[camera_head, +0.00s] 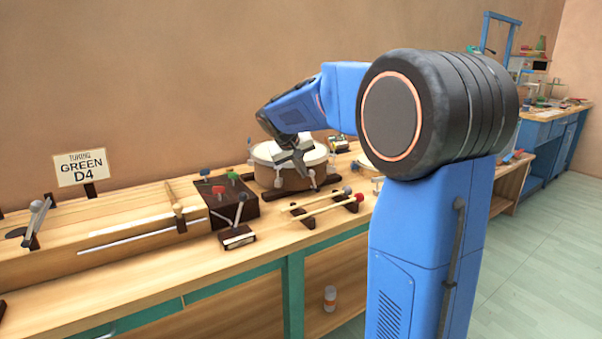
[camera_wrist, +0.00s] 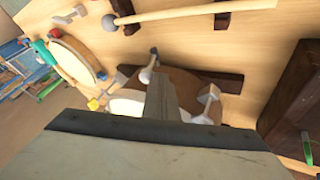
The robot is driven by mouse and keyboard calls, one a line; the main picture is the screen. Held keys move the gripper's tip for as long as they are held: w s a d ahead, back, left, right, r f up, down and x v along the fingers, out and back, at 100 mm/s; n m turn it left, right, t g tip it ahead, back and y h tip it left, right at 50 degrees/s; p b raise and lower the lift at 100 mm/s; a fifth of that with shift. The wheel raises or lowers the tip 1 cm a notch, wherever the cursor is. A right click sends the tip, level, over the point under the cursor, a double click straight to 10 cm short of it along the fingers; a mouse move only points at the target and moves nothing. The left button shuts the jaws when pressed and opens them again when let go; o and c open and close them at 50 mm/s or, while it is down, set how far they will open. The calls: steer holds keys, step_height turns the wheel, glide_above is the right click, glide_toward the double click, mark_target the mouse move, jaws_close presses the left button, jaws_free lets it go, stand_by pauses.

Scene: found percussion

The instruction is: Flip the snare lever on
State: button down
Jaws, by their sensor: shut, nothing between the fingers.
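The snare drum (camera_head: 268,178), with a pale head and brown shell, stands on the bench on a dark stand; it also shows in the wrist view (camera_wrist: 185,84). A short grey lever with a dark knob (camera_wrist: 149,68) sticks out from the drum's side in the wrist view, and seems to be the snare lever. In the head view a small lever shape (camera_head: 313,179) shows there. My gripper (camera_head: 301,168) is shut and empty, at the drum's near side. In the wrist view its fingers (camera_wrist: 160,98) are close beside the lever; I cannot tell whether they touch.
Mallets with red (camera_head: 359,198) and grey heads lie on dark rests in front of the drum. A dark box (camera_head: 230,207) with coloured knobs stands left of it. A sign reading "TUNING GREEN D4" (camera_head: 81,167) stands further left. Another round pale instrument (camera_wrist: 76,62) is beside the drum.

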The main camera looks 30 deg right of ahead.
mark_target(319, 160)
steer(key=d+y, duration=0.1)
steer(key=d+r+y, duration=0.1)
steer(key=shift+d+r+m+y, duration=0.15)
steer(key=shift+d+m+y, duration=0.15)
steer(key=d+y, duration=0.2)
steer(key=shift+w+d+r+y, duration=0.1)
steer(key=shift+d+r+y, duration=0.15)
steer(key=shift+r+y, duration=0.05)
steer(key=shift+d+g+y, duration=0.3)
steer(key=shift+d+y, duration=0.1)
steer(key=shift+d, duration=0.5)
steer(key=a+r, duration=0.3)
steer(key=shift+w+a, duration=0.25)
steer(key=shift+w, duration=0.05)
steer(key=v, duration=0.9)
steer(key=shift+d, duration=0.4)
